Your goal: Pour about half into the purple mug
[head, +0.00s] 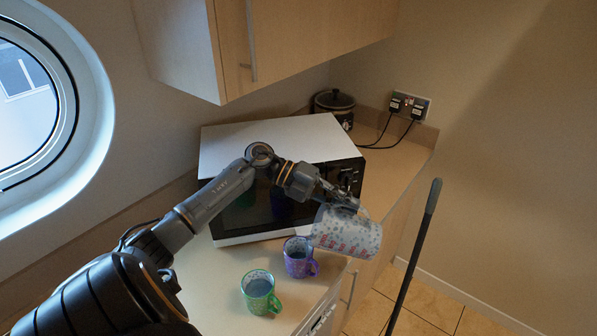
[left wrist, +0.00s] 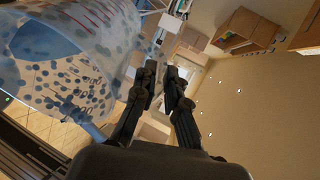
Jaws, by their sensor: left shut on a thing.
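A clear jug with blue dots and red marks (head: 347,233) is in my left gripper (head: 342,203). It is tipped far over, nearly on its side, with its lower left end close to the purple mug. The purple mug (head: 298,264) stands upright on the counter with a bluish-grey inside; I cannot tell its level or see a clear stream. In the left wrist view the jug (left wrist: 62,75) fills the upper left, with bluish liquid showing in it. The fingers (left wrist: 172,88) show beside it; the hold itself is partly hidden. My right gripper is not in view.
A green mug (head: 260,297) stands in front of the purple mug on the counter (head: 215,275). A microwave (head: 275,137) is behind my arm, and a dark slow cooker (head: 335,104) is at the back. A dark pole (head: 412,260) stands to the right, past the counter edge.

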